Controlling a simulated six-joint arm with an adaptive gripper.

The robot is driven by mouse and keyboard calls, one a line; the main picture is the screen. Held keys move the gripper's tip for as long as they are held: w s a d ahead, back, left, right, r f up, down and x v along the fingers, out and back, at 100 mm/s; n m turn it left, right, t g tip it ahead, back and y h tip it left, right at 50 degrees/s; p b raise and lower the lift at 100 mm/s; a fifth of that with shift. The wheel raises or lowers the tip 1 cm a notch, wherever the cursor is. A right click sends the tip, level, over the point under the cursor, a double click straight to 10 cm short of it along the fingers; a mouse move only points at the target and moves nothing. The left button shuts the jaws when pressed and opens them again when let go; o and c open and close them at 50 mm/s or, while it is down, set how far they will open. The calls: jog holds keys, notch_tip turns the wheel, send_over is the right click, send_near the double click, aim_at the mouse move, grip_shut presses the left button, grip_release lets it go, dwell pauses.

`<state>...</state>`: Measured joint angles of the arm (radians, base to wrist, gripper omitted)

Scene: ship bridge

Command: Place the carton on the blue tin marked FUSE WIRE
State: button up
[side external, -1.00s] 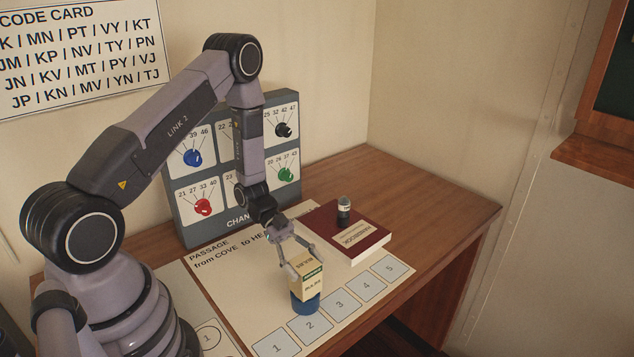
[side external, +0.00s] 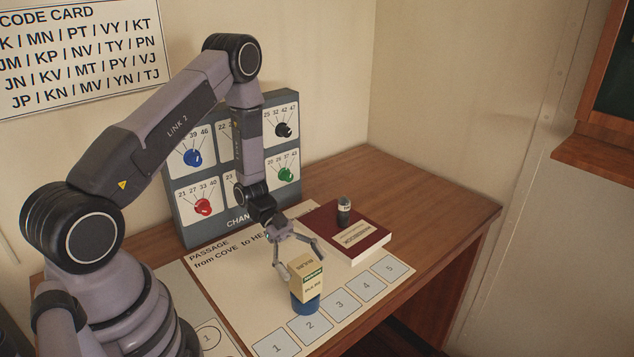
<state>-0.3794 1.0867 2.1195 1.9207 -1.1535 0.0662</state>
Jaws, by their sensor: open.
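The carton (side external: 306,280) is a small cream box with a green band. It stands upright on top of the blue tin (side external: 305,304), whose lower part shows beneath it. The tin's marking cannot be read from here. The tin stands on the passage sheet near square 2. My gripper (side external: 298,262) is open around the top of the carton, with one finger at its left and the other behind its right side. Both fingers look apart from the carton.
A dark red book (side external: 345,232) lies behind to the right, with a small dark bottle (side external: 344,209) standing on it. The passage sheet (side external: 245,293) has numbered squares along its front. A dial panel (side external: 213,205) stands at the back. The desk's right side is clear.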

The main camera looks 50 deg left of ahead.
jog(key=v, duration=0.7)
jog(key=w+a+r+n+t+y, duration=0.25)
jog(key=w+r+t+y, duration=0.4)
jog(key=w, duration=0.35)
jog(key=a+r+n+t+y, duration=0.2)
jog(key=r+n+y, duration=0.15)
jog(key=r, duration=0.45)
jog(key=a+r+n+t+y, duration=0.1)
jog(key=a+r+n+y, duration=0.2)
jog(key=r, duration=0.5)
jog(key=s+d+r+n+g+y, duration=0.1)
jog(key=s+r+n+y, duration=0.45)
jog(key=s, duration=0.75)
jog(key=s+d+n+g+h, duration=0.1)
jog(key=s+d+h, duration=0.1)
jog(key=s+d, duration=0.2)
jog(key=s+d+n+g+h, duration=0.2)
jog(key=s+d+h, duration=0.1)
jog(key=s, duration=0.7)
jog(key=shift+d, duration=0.4)
jog(key=shift+w+r+n, duration=0.1)
jog(key=shift+r+n, duration=0.05)
jog(key=shift+n, duration=0.1)
